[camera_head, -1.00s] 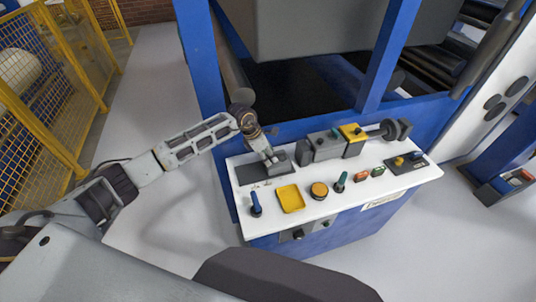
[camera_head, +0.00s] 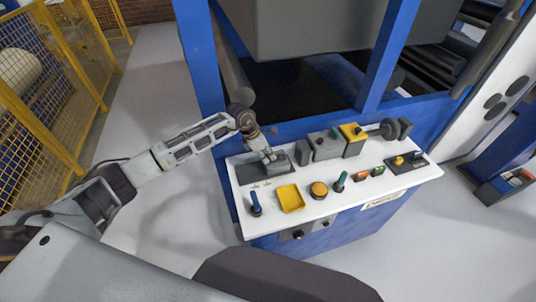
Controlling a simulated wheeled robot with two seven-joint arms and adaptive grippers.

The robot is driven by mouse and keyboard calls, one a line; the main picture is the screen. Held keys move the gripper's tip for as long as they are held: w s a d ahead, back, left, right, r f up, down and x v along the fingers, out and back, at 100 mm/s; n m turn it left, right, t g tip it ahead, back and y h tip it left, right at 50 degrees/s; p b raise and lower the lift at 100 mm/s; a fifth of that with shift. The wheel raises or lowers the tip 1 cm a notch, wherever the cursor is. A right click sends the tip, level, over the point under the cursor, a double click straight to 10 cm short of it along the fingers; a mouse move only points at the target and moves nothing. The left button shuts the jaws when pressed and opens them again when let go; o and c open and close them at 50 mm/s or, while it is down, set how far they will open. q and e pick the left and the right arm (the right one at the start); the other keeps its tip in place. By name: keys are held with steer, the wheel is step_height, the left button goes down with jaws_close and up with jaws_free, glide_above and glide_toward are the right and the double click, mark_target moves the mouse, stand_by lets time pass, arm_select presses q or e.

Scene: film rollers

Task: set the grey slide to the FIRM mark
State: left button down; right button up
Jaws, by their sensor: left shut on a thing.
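The grey slide (camera_head: 277,160) sits on a dark grey track plate (camera_head: 249,172) at the left end of the white control panel. My left gripper (camera_head: 269,157) points down at the slide and is shut on it; the fingers hide part of it. Small marks (camera_head: 260,185) show along the plate's front edge, too small to read, so I cannot tell which one is FIRM. The slide is toward the right part of the plate. My right gripper is not in view.
Blue machine posts (camera_head: 385,60) rise behind the panel.

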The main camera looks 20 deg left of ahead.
arm_select(q)
steer(key=shift+s+a+b, duration=0.2)
steer(key=shift+s+a, duration=0.8)
steer(key=shift+a, duration=0.5)
steer(key=shift+s+a+b, duration=0.15)
steer(key=shift+s+a, duration=0.8)
steer(key=shift+a, duration=0.55)
steer(key=shift+s+a+b, duration=0.2)
steer(key=shift+s+a, duration=0.8)
steer(key=shift+a, duration=0.5)
steer(key=c, duration=1.3)
jaws_free()
steer(key=shift+v, duration=6)
steer(key=shift+f, duration=0.1)
